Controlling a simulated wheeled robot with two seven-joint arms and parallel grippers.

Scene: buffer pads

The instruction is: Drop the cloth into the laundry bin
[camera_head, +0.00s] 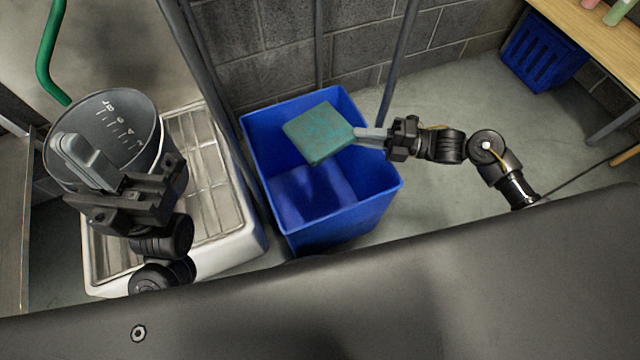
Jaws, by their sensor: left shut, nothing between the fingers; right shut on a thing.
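A flat, square green cloth (318,134) with bluish stains is held above the blue laundry bin (350,228). My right gripper (368,137) comes in from the right and is shut on the near right edge of the cloth. The cloth is over the bin's opening, and the bin's inside shows below it with a darker shadow. My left gripper (75,150) is on the left, in front of a grey bucket. It is shut, with nothing between its fingers.
The grey bucket (130,112) with measuring marks stands by a white sink with a metal rack (205,165). Grey poles (398,60) rise behind the bin. A blue crate (541,52) sits under a wooden table (590,35) at the right. Floor right of the bin is clear.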

